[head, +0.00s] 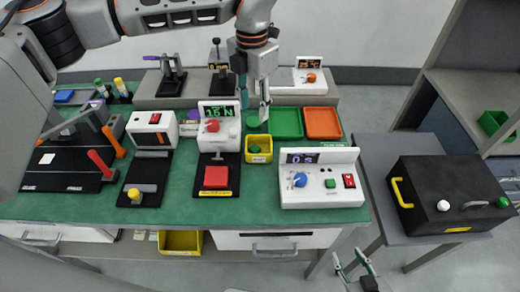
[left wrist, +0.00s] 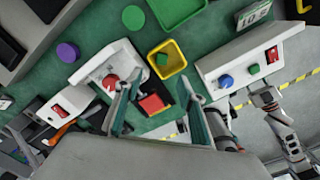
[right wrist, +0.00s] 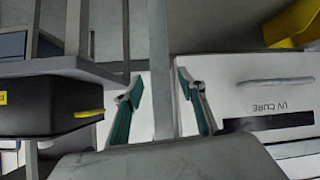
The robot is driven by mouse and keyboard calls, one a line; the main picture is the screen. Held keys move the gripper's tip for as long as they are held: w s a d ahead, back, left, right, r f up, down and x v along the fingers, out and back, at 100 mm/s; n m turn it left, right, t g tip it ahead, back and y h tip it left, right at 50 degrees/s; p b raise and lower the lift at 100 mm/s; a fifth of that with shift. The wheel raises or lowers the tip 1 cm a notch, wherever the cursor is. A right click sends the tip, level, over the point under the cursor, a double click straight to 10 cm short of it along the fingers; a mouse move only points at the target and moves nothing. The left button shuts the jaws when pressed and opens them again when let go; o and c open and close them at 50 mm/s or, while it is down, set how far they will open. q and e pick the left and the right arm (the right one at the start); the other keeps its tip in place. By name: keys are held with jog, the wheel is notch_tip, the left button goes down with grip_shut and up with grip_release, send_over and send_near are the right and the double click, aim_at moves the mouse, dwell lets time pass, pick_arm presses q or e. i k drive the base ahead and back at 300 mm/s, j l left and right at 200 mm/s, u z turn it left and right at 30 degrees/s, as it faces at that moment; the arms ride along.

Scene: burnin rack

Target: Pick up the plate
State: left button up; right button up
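No thing in view is marked as the plate. Flat candidates are a red square pad (head: 215,177) on a black base, a green tray (head: 286,123) and an orange tray (head: 323,123) on the bench. My left gripper (head: 255,103) is open and empty above the bench, near the yellow bin (head: 259,157). In the left wrist view the red pad (left wrist: 153,104) shows between the open fingers (left wrist: 158,88). My right gripper (head: 355,266) is open and empty, low in front of the bench; its parted fingers (right wrist: 158,85) show in the right wrist view.
The green bench (head: 180,208) holds several devices: a white box with a blue knob (head: 318,182), a red-knob display unit (head: 218,128), and toggle clamps on the left. A black case (head: 440,190) stands on a grey table at right. Drawers (head: 265,242) lie below the bench front.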

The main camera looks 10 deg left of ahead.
aim_at(216, 178)
jog(key=k, duration=1)
